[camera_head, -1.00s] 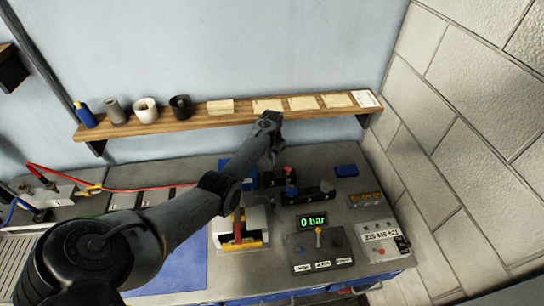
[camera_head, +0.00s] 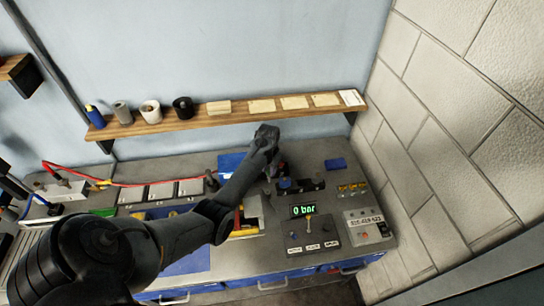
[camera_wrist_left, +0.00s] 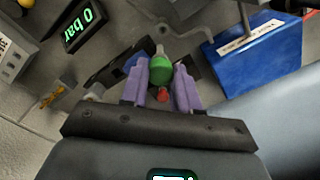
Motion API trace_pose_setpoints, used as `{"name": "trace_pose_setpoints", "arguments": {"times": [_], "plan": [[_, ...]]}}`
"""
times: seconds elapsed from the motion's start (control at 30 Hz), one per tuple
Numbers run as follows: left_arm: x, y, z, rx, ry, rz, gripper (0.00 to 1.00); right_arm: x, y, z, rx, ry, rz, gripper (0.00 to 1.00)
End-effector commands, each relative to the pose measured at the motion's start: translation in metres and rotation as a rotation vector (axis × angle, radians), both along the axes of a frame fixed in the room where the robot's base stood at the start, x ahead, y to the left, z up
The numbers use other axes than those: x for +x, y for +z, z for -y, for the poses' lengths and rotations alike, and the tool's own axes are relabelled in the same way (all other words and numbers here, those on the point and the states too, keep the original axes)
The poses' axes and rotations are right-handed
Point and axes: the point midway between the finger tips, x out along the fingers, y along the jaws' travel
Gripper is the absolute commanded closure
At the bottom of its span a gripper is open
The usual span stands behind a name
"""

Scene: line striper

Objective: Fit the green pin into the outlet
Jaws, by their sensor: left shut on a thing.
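The green pin (camera_wrist_left: 160,69) sits between the two purple fingers of my left gripper (camera_wrist_left: 161,80) in the left wrist view. It has a rounded green body, a pale tip pointing away from the wrist and a red piece (camera_wrist_left: 162,94) behind it. My left gripper is shut on it. In the head view my left wrist (camera_head: 265,140) hangs over the bench and the arm hides the pin. A dark block (camera_wrist_left: 112,68) lies beyond the fingers; I cannot tell whether it holds the outlet. My right gripper is not in view.
A control box with a green "0 bar" display (camera_head: 303,210) stands right of my gripper. A grey box with number wheels (camera_head: 368,226) is farther right. A blue box (camera_wrist_left: 257,48) shows in the wrist view. A wooden shelf (camera_head: 235,118) runs along the wall behind.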

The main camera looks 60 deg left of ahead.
Motion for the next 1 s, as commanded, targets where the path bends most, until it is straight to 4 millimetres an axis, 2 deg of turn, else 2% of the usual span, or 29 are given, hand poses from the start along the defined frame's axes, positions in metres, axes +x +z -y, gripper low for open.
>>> {"name": "trace_pose_setpoints", "arguments": {"times": [0.17, 0.8, 1.0], "plan": [[-0.008, -0.007, 0.002, 0.002, -0.002, 0.002, 0.96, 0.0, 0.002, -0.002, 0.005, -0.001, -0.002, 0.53], [-0.009, -0.053, 0.003, 0.001, -0.003, 0.002, 0.96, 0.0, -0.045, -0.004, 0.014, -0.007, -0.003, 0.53], [-0.009, -0.062, 0.003, 0.001, -0.003, 0.002, 0.96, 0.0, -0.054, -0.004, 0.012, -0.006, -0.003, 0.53]]}}
